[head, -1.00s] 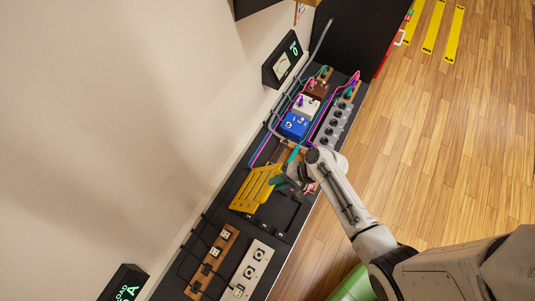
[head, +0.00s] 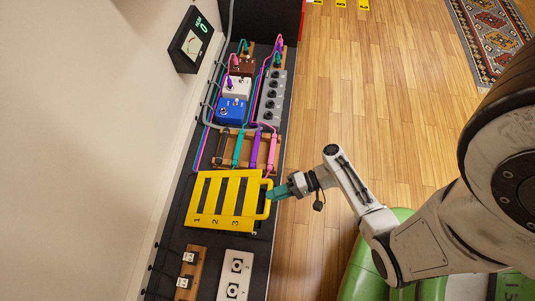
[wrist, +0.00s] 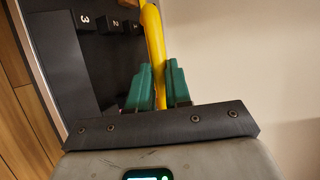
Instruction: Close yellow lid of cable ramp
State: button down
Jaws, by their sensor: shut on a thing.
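The yellow slotted lid (head: 231,207) of the cable ramp lies across the black bench in the head view, with dark numbers along its near edge. My gripper (head: 274,191) is at the lid's right side, shut on its yellow side handle (head: 264,207). In the wrist view, the teal fingers (wrist: 159,88) close around a yellow bar (wrist: 153,40). The black ramp base (wrist: 95,60) with white numbers shows beside the bar there, uncovered, so the lid looks raised and tilted. Its exact angle I cannot tell.
Behind the lid stand a wooden rack with coloured cables (head: 245,150), a blue pedal (head: 231,110) and a grey pedal strip (head: 270,97). A white socket box (head: 235,276) is in front. A wall is at left; open wooden floor (head: 340,110) is at right.

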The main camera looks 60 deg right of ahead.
jog(key=s+f+b, duration=0.3)
jog(key=f+b, duration=0.8)
jog(key=f, duration=0.4)
jog(key=shift+s+d, duration=0.15)
jog(key=shift+d, duration=0.25)
jog(key=shift+f, duration=0.1)
jog(key=c, duration=1.1)
grip_release()
jog(key=shift+o, duration=0.2)
jog(key=shift+s, duration=0.1)
jog(key=v, duration=1)
jog(key=shift+d+r, duration=0.35)
jog(key=shift+r, duration=0.1)
